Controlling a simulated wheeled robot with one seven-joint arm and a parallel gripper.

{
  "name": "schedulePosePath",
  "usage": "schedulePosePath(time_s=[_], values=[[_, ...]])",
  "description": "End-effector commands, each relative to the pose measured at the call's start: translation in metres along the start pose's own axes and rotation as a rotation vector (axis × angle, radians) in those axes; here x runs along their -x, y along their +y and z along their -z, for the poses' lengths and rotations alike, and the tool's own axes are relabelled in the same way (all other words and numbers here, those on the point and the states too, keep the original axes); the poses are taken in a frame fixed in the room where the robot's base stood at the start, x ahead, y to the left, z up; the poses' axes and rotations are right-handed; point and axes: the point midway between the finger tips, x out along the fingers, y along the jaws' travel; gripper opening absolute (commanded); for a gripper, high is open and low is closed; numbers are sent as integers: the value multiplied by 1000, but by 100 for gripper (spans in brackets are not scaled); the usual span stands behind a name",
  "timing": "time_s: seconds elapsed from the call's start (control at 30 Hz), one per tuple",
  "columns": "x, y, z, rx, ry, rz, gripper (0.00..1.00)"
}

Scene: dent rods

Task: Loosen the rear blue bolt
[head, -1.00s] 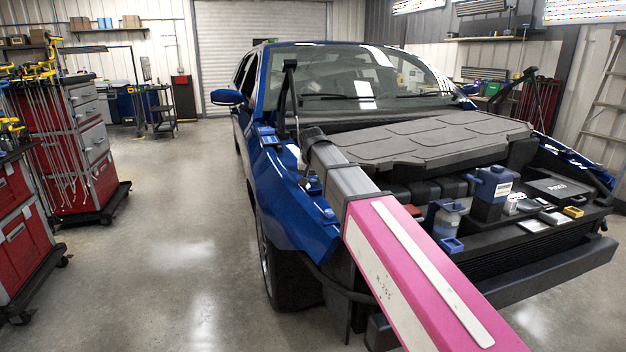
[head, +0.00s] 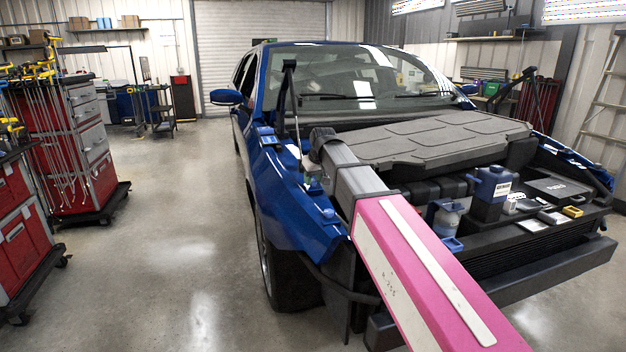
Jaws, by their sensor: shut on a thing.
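The rear blue bolt (head: 315,187) is small and sits on the inner edge of the blue fender, close beside my arm. My gripper (head: 311,171) points down at it from the dark wrist; it is small and partly hidden by my arm. It is shut on the rear blue bolt, though the contact itself is hard to make out. Another blue bolt (head: 328,213) sits nearer to me on the fender, with nothing on it.
The blue car (head: 290,205) stands with its engine bay open. A grey engine cover (head: 430,138) and a blue-capped reservoir (head: 492,185) lie right of my arm. A hood strut (head: 290,85) rises behind the wrist. Red tool cabinets (head: 75,150) stand left; the floor between is clear.

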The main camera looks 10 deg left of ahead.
Motion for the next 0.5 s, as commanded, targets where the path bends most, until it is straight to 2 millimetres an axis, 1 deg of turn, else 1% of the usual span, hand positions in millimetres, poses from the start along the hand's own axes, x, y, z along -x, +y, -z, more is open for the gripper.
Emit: schedulePosePath(time_s=[0.5], values=[[-1, 4, 2, 451, -1, 188, 14]])
